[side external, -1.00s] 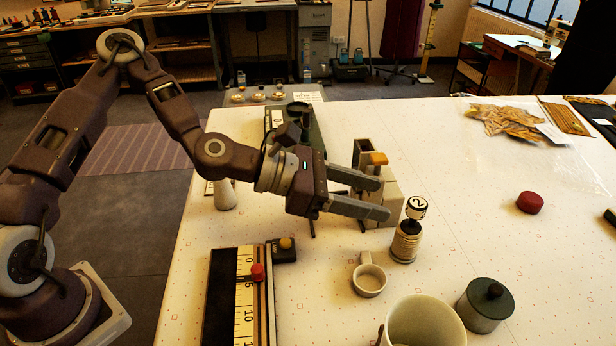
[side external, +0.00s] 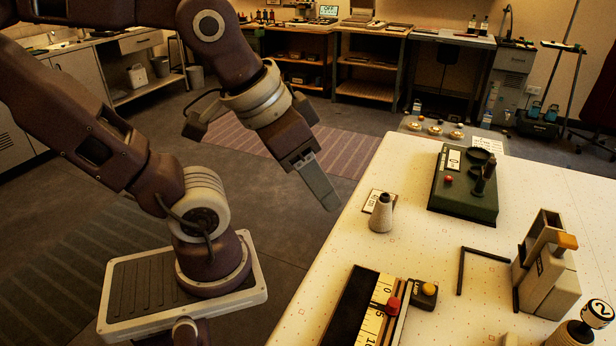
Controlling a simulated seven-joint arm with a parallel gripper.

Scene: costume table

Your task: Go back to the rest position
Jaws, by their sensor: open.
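My gripper (side external: 322,194) hangs at the end of my raised arm, left of the table (side external: 345,200), over the floor. Its fingers point down and to the right. They are seen nearly edge-on and overlap in this view, so the gap between them is hard to see. The gripper is open, and no object shows at its fingertips. It is apart from everything on the table.
A stamp marked 2 (side external: 597,314) stands at the lower right.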

